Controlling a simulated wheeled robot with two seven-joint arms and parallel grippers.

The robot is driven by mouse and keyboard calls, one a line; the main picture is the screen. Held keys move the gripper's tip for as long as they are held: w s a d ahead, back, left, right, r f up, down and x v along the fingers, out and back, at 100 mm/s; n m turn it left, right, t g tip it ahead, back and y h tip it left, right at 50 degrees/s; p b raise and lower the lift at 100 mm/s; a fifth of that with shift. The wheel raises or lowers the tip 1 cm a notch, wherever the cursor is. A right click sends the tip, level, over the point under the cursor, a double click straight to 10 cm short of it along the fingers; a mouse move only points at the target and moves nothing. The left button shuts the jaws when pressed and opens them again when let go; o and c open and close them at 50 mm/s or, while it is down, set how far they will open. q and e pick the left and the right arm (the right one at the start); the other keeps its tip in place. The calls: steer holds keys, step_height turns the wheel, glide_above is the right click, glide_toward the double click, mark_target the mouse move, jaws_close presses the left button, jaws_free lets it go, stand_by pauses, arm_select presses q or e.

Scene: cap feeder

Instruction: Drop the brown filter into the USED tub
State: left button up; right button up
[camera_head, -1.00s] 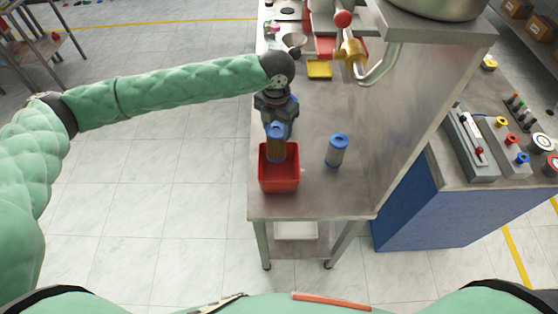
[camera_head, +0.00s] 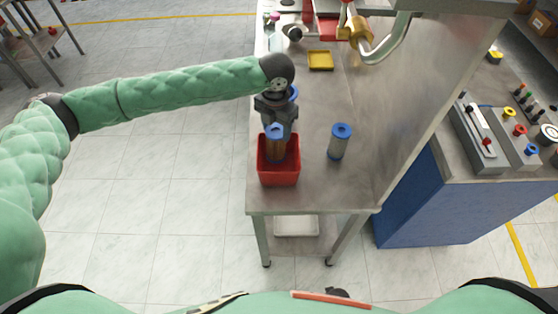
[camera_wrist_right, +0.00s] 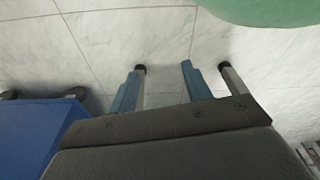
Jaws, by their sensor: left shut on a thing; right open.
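The brown filter (camera_head: 275,150), with a blue cap, stands upright in my left gripper (camera_head: 276,128), which is shut on it. The filter is over the open red tub (camera_head: 279,179). Its lower end shows within the tub's opening, and I cannot tell whether it touches the bottom. No lettering is readable on the tub. A second, greyer filter (camera_head: 339,146) with a blue cap stands upright on the bench to the right of the tub. My right gripper (camera_wrist_right: 160,85) is open and empty over the floor in the right wrist view.
The steel bench (camera_head: 310,195) is clear between the tub and its front edge. A small yellow tray (camera_head: 320,61) lies farther back. A blue item (camera_head: 292,92) shows partly behind the left gripper. A bent metal pipe (camera_head: 387,45) overhangs the back right.

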arm_select(q)
steer(key=shift+f, duration=0.25)
arm_select(e)
steer(key=shift+w+a+r, duration=0.15)
steer(key=shift+w+r, duration=0.05)
steer(key=shift+r, duration=0.2)
arm_select(q)
steer(key=o, duration=1.4)
steer(key=shift+r, duration=0.2)
step_height(320, 180, up, 6)
steer(key=b, duration=0.2)
steer(key=shift+r+b, duration=0.2)
steer(key=shift+b, duration=0.2)
steer(key=shift+r, duration=0.5)
arm_select(e)
step_height(320, 180, up, 6)
steer(key=w+a, duration=0.2)
steer(key=shift+f, duration=0.15)
arm_select(q)
steer(key=shift+f, duration=0.1)
